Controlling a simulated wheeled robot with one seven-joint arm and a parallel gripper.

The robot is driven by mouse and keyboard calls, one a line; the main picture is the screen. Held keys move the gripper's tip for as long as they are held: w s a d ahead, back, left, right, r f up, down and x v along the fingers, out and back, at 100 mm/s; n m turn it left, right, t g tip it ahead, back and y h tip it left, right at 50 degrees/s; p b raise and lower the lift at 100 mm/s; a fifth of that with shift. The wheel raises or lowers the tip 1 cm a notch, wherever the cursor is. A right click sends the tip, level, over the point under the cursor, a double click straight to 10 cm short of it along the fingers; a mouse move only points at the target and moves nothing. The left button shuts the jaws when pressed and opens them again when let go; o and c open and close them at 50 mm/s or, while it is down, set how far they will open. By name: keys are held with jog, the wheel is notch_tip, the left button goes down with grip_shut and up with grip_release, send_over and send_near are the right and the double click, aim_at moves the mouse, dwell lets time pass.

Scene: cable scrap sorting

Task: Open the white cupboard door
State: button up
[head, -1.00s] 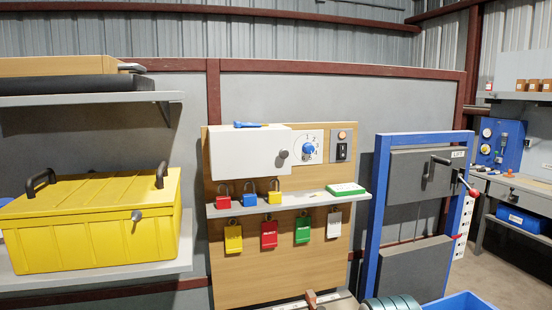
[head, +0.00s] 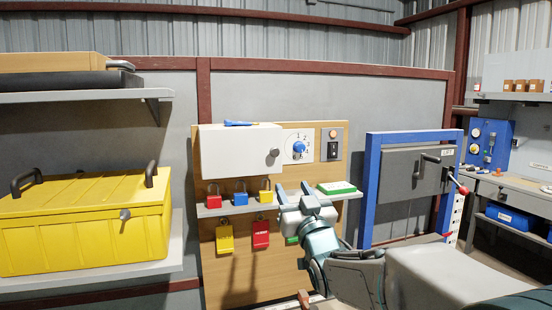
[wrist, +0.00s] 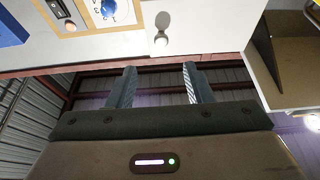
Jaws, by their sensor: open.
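The white cupboard (head: 233,154) is fixed to the wooden board, and its door looks closed. A small round grey knob (head: 273,152) sits near the right edge of its front. In the wrist view the knob (wrist: 161,41) shows on the white front (wrist: 205,25), beyond my fingertips and roughly in line with the gap between them. My gripper (head: 293,189) is raised in front of the board, below and a little right of the knob in the head view. In the wrist view my gripper (wrist: 157,72) has its two fingers apart with nothing between them, not touching the knob.
A numbered dial (head: 299,147) and switch panel (head: 332,144) are right of the cupboard. A blue tool (head: 240,123) lies on top. A shelf (head: 212,210) with padlocks and a green box (head: 336,188) runs below. A yellow chest (head: 85,225) stands left, a blue-framed unit (head: 371,190) right.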

aim_at(275, 154)
jog(key=p+x, duration=0.5)
jog(key=x, duration=0.9)
jog(key=shift+s+r, duration=0.15)
jog(key=shift+r, duration=0.05)
jog(key=shift+c, duration=0.3)
grip_shut()
